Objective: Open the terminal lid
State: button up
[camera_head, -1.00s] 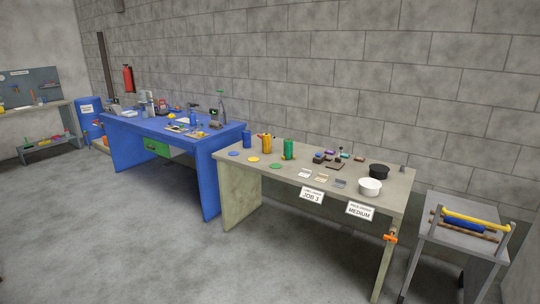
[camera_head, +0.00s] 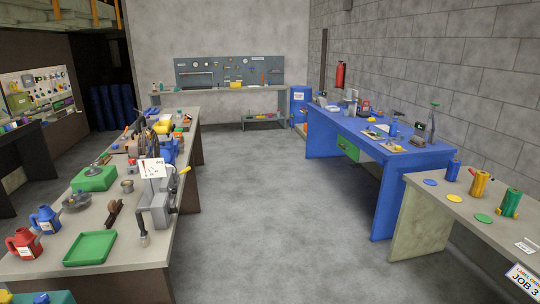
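I cannot pick out a terminal with a lid for certain in this view; the items on the benches are small. Several small items lie on the blue workbench (camera_head: 390,172) at the right, too small to tell apart. My gripper is not in view.
A clear concrete floor aisle (camera_head: 250,215) runs between the left workbench and the right-hand benches. A beige table (camera_head: 425,222) with colored cylinders and discs is at the near right. A back bench with a tool pegboard (camera_head: 228,71) stands against the far wall.

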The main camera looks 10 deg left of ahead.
aim_at(167, 137)
jog(key=i+j+u, duration=0.1)
jog(key=i+u, duration=0.2)
jog(key=i, duration=0.55)
jog(key=i+u, duration=0.3)
jog(key=i, duration=0.5)
jog(key=i+u, duration=0.45)
jog(key=i+l+u, duration=0.25)
jog(key=i+u, duration=0.2)
jog(key=i, duration=0.2)
jog(key=i+l+u, duration=0.35)
jog(key=i+u, duration=0.15)
jog(key=i+l+u, duration=0.45)
jog(key=k+l, duration=0.05)
jog(key=l, duration=0.05)
